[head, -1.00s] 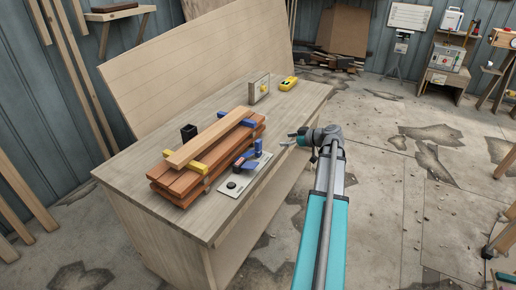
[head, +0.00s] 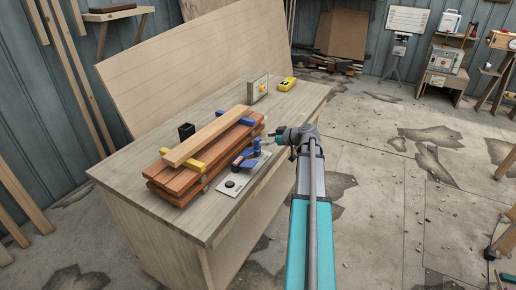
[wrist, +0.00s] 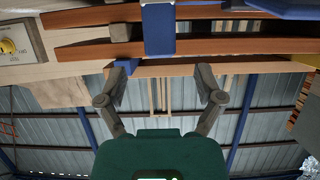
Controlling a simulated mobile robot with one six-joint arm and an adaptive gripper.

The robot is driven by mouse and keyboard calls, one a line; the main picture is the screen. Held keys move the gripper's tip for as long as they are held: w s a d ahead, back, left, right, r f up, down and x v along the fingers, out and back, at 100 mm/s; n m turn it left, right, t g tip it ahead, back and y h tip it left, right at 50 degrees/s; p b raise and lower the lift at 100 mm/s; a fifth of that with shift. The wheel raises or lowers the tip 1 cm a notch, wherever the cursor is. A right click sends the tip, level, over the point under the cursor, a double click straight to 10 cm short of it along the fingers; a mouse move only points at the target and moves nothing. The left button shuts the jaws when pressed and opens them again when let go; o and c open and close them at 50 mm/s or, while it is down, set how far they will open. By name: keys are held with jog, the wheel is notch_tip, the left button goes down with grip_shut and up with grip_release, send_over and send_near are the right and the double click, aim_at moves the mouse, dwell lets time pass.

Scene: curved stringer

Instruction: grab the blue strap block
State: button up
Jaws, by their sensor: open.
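A stack of red-brown boards (head: 185,180) with a paler board on top lies on the workbench. A blue strap block (head: 248,122) sits at the far end of the stack, and a yellow block (head: 197,167) at the near end. In the wrist view a blue block (wrist: 160,30) lies against the boards, centred ahead of the fingers. My gripper (head: 279,140) is at the right side of the bench, right of the stack and apart from it. In the wrist view my gripper (wrist: 161,80) is open, with nothing between its fingers.
A white plate (head: 233,184) with a black knob and a blue clamp (head: 250,150) lies beside the stack, near my gripper. A black cup (head: 186,131) stands behind the stack. A yellow device (head: 287,84) and a panel box (head: 258,88) stand at the bench's far end.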

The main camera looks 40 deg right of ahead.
aim_at(260, 140)
jog(key=shift+b+x, duration=1.1)
jog(key=shift+x, duration=1.5)
jog(key=shift+s+f, duration=0.1)
grip_shut()
